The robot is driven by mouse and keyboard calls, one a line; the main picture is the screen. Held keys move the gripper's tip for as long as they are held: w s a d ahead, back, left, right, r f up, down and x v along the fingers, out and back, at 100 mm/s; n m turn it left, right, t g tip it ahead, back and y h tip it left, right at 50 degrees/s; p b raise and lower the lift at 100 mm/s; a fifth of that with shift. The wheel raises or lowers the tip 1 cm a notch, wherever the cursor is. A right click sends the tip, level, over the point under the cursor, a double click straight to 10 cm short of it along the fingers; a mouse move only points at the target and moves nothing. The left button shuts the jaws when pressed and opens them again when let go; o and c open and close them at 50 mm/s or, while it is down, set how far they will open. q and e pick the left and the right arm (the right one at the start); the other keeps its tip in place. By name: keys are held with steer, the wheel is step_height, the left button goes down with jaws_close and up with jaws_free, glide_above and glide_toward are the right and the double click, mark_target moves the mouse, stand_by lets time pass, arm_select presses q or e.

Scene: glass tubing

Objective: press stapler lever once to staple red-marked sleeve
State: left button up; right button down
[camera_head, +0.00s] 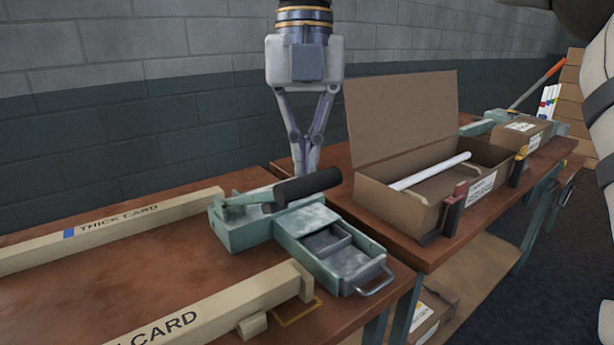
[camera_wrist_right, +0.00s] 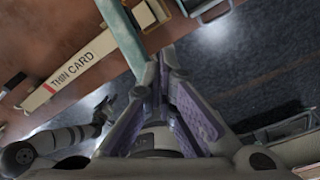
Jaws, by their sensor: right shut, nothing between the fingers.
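The stapler is a worn green bench unit (camera_head: 245,232) on the near table, with a lever (camera_head: 248,198) ending in a thick black grip (camera_head: 308,186). My right gripper (camera_head: 305,175) comes down from above, shut and empty, with its tips at or just behind the black grip; I cannot tell if they touch. In the right wrist view its fingers (camera_wrist_right: 160,55) are by a green metal part (camera_wrist_right: 124,30). A pale red-marked sleeve lettered THIN CARD (camera_wrist_right: 75,68) lies beside that part. A sleeve partly lettered CARD (camera_head: 215,312) lies in front.
A blue-marked THICK CARD sleeve (camera_head: 110,229) lies at the back left. An open drawer (camera_head: 335,253) juts from the stapler. An open cardboard box (camera_head: 400,205) with a white tube (camera_head: 430,171) stands at right. Another green unit (camera_head: 480,126) is farther off.

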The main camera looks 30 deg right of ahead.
step_height(320, 180, up, 11)
steer(key=shift+w+d, duration=0.25)
steer(key=shift+w, duration=0.2)
stand_by(0.5)
